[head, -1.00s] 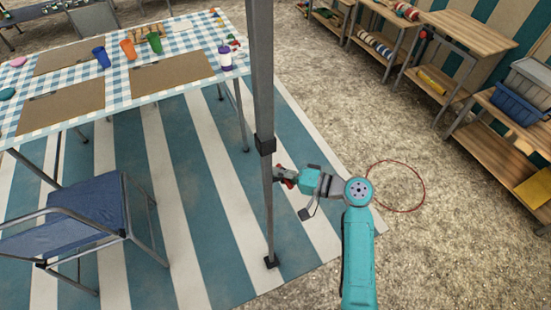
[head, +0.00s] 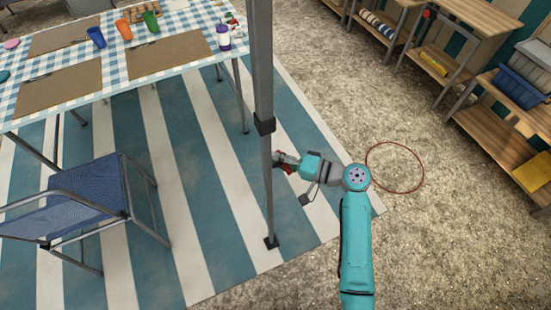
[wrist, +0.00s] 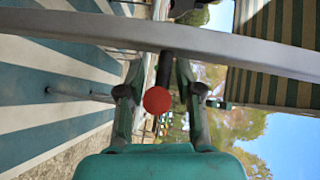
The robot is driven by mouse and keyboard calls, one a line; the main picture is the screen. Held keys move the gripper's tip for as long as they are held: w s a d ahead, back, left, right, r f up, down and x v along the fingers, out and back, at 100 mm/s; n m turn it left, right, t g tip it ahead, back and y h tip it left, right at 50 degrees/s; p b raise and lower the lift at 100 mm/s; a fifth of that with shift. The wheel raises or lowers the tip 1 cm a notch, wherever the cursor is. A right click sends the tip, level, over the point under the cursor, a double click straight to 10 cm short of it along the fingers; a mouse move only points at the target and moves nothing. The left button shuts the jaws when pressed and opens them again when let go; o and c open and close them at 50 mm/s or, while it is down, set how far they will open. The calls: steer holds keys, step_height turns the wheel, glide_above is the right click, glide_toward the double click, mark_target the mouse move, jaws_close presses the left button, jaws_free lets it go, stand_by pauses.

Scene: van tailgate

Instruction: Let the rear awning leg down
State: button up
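The awning leg (head: 262,60) stands upright in the head view, with a thick upper tube, a dark collar (head: 264,124) and a thinner lower tube (head: 268,190). Its dark foot (head: 271,242) appears at the striped mat; whether it touches is hard to tell. My gripper (head: 284,162) is at the lower tube, below the collar. In the wrist view the grey leg crosses above my gripper (wrist: 160,72). A dark stem with a red knob (wrist: 157,100) lies between the two fingers, with gaps beside the stem. The fingers look open around it.
A table with a checked cloth (head: 180,24) and a blue chair (head: 95,190) stand left of the leg. A red ring of cord (head: 395,167) lies on the gravel at right. Wooden shelves (head: 490,112) stand farther right. The gravel between is clear.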

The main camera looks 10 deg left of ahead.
steer(key=v, duration=1.1)
steer(key=shift+d, duration=0.35)
steer(key=shift+f, duration=0.15)
steer(key=s+d+f+m+t+h, duration=0.3)
steer(key=s+f+m+t+h, duration=0.4)
steer(key=s+f, duration=0.7)
steer(key=s+d+f+n+h, duration=0.2)
steer(key=s+d+h, duration=0.2)
steer(key=s, duration=0.2)
steer(key=s+d+r+n+t+h, duration=0.2)
steer(key=s+d+r+h, duration=0.3)
steer(key=s, duration=0.6)
steer(key=s+d+r+n+t, duration=0.1)
steer(key=s+r+n, duration=0.1)
steer(key=r, duration=0.5)
steer(key=s+d+r+n+t, duration=0.1)
steer(key=s+r, duration=0.4)
steer(key=r, duration=0.2)
steer(key=shift+r+n+t, duration=0.3)
steer(key=shift+n, duration=0.1)
steer(key=shift+s+d, duration=0.1)
steer(key=shift+d, duration=0.05)
